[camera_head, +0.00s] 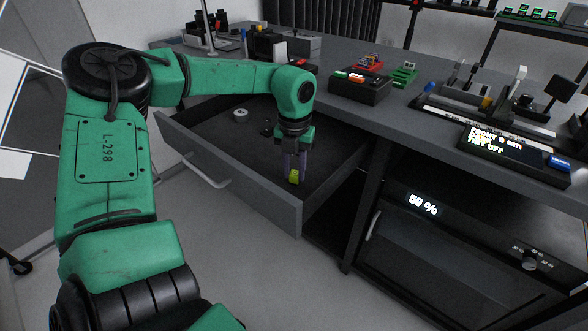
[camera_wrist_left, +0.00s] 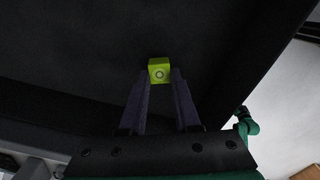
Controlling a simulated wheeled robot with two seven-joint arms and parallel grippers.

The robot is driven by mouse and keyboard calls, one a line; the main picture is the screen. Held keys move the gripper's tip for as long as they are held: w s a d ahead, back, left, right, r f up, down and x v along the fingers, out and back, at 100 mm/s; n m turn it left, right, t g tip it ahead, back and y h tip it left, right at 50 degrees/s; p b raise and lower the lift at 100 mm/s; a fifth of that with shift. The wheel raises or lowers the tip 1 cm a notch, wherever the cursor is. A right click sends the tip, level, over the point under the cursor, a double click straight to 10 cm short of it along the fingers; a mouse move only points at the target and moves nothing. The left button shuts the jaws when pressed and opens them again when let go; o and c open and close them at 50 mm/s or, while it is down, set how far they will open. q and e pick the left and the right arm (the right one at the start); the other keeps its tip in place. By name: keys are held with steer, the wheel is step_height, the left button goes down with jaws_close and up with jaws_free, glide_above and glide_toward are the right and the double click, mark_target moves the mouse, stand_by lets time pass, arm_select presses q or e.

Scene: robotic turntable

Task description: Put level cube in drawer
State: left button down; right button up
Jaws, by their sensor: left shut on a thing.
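The level cube (camera_head: 294,176) is small and yellow-green. In the left wrist view the cube (camera_wrist_left: 159,71) shows a round mark on its face and sits between the two fingertips. My left gripper (camera_head: 293,170) points down inside the open drawer (camera_head: 245,191) and is shut on the cube. The gripper also shows in the left wrist view (camera_wrist_left: 160,84), with the dark drawer floor (camera_wrist_left: 90,45) beyond. I cannot tell whether the cube touches the drawer floor. My right gripper is in neither view.
A small round light-grey object (camera_head: 240,115) lies toward the back of the drawer. The bench top (camera_head: 400,112) above holds a dark tray (camera_head: 359,86) and several instruments. A dark oven-like unit (camera_head: 450,250) stands right of the drawer. The drawer floor around the gripper looks clear.

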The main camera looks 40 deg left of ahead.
mark_target(294, 174)
arm_select(q)
steer(key=shift+f, duration=0.1)
steer(key=c, duration=0.6)
jaws_free()
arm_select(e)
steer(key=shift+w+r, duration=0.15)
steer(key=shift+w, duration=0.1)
arm_select(q)
step_height(294, 174, up, 12)
steer(key=shift+r+p, duration=0.15)
steer(key=shift+p, duration=0.5)
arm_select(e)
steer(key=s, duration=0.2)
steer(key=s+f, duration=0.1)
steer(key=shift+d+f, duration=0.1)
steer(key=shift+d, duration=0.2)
